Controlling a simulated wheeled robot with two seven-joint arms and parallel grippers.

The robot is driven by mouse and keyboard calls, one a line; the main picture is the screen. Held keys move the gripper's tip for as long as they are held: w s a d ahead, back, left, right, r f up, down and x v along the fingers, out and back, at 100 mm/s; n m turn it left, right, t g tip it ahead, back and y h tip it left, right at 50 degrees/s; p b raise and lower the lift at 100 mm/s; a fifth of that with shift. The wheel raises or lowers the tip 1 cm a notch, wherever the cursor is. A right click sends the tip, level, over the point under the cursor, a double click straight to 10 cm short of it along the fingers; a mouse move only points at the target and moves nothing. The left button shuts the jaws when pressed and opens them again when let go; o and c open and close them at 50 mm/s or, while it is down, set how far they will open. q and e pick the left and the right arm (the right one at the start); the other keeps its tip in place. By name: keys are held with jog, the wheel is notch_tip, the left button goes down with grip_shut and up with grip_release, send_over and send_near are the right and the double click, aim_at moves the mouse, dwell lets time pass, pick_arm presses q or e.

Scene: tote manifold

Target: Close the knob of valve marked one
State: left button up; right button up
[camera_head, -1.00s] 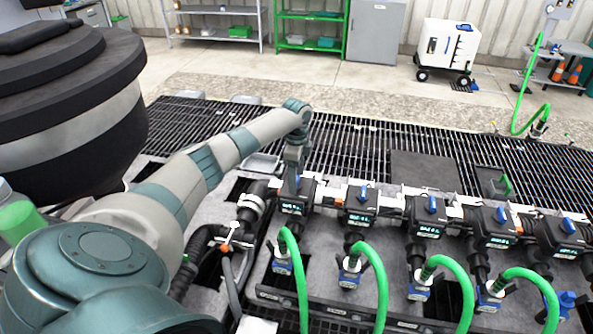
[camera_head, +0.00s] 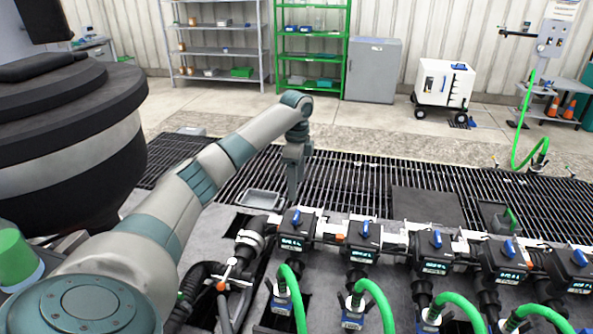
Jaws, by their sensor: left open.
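A row of black valves with blue knobs runs across the lower right. The leftmost valve (camera_head: 292,243) has a small lit label, too small to read for certain, so I cannot tell which valve is marked one. Its blue knob (camera_head: 296,217) shows on top, roughly upright in the picture. My left gripper (camera_head: 294,199) points down just above and behind that knob in the picture. It is open and looks empty, apart from the knob; its fingertips are small and partly unclear. My right gripper is not in view.
Other valves, such as the second valve (camera_head: 363,240), stand close together to the right. Green hoses (camera_head: 380,300) arch in front of the row. An orange-tipped handle (camera_head: 226,277) is at the lower left of it. A black grating (camera_head: 350,180) lies behind.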

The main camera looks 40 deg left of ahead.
pick_arm(q)
notch_tip(320, 180, up, 6)
jog(key=shift+f+b, duration=0.1)
jog(key=shift+b, duration=0.5)
dwell(0.4)
